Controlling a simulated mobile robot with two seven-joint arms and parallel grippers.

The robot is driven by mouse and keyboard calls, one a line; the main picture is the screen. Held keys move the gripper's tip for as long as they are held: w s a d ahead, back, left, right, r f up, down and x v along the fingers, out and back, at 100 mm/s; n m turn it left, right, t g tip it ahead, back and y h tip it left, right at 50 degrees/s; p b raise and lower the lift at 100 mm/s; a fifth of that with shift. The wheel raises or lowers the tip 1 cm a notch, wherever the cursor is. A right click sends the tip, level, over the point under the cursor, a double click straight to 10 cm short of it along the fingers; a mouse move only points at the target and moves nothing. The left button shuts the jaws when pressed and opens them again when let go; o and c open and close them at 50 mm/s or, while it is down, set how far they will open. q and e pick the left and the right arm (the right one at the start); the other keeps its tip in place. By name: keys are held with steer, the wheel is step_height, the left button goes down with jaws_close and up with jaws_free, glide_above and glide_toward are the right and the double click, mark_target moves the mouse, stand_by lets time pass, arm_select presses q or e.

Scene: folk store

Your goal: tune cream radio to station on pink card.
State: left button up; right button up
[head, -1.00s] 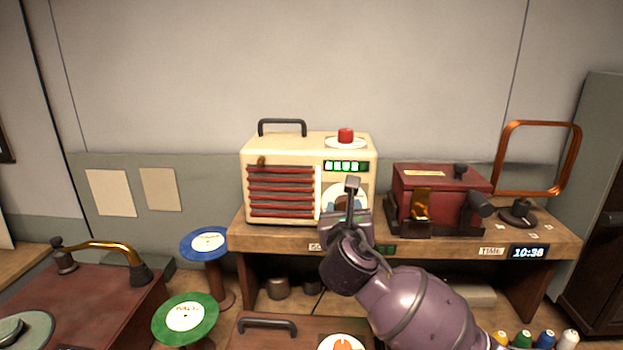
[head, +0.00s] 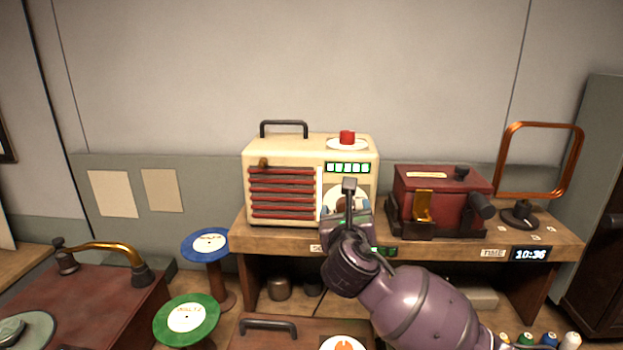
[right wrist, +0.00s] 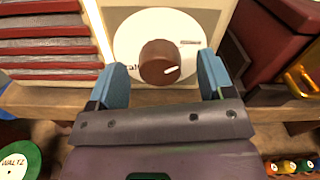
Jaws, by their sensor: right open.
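The cream radio (head: 284,148) stands on the wooden shelf, with red slats, a red knob (head: 347,137) on top and a small green-lit display (head: 347,168), too small to read. My right gripper (head: 348,190) is in front of the radio's round dial and partly hides it. In the right wrist view the brown tuning knob (right wrist: 160,62) with a white pointer mark sits on the white dial (right wrist: 160,20). The right gripper's blue fingers (right wrist: 162,72) are open, one on each side of the knob, with visible gaps. No pink card is recognisable. My left gripper is not in view.
A dark red box device (head: 440,185) stands right of the radio, beside a copper loop (head: 581,165). A clock (head: 530,254) is on the shelf edge. Blue (head: 190,243) and green (head: 170,325) discs stand at lower left. The space above the radio is clear.

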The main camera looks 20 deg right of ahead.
steer(key=shift+s+a, duration=0.1)
steer(key=v, duration=0.7)
steer(key=shift+s, duration=0.35)
stand_by(0.4)
steer(key=shift+a, duration=0.15)
steer(key=shift+c, duration=0.4)
